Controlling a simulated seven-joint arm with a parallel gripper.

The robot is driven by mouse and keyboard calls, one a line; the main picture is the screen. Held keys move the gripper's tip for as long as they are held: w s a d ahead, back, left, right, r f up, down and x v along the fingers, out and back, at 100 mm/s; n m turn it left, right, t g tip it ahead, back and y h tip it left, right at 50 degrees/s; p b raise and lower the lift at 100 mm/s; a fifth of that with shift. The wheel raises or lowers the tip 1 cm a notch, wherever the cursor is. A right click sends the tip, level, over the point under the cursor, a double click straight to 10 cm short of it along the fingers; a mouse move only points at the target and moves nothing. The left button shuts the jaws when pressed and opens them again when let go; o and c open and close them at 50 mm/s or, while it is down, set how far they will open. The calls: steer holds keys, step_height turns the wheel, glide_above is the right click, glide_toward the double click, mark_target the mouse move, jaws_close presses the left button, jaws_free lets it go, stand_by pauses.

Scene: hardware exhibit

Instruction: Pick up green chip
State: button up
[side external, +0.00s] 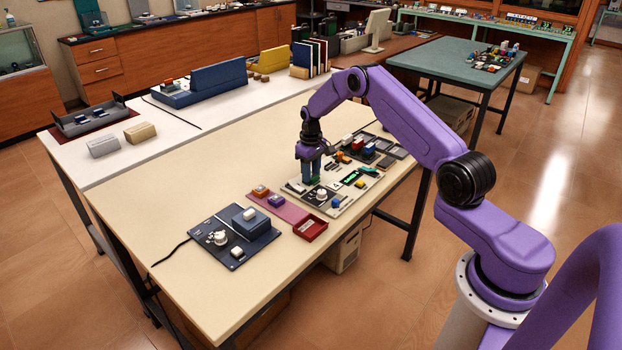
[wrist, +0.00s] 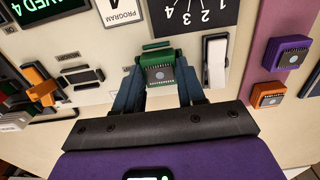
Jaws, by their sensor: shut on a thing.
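The green chip (wrist: 160,73) is a small green square block with a grey centre and pins, between the two fingers in the wrist view. My gripper (wrist: 162,82) is shut on it, with one dark blue finger on each side. In the side external view my gripper (side external: 310,176) points down at the left part of the cream board, and a bit of the green chip (side external: 313,181) shows at the fingertips. I cannot tell whether the chip touches the board.
A cream board (side external: 345,207) carries a dial, a green display (side external: 351,177) and a white switch (wrist: 216,62). A purple chip (wrist: 287,53) and an orange chip (wrist: 268,95) sit on a mauve strip beside it. A dark panel (side external: 225,255) lies further left. The table's front left is clear.

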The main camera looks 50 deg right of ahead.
steer(key=shift+r, duration=3.2)
steer(key=shift+o, duration=0.2)
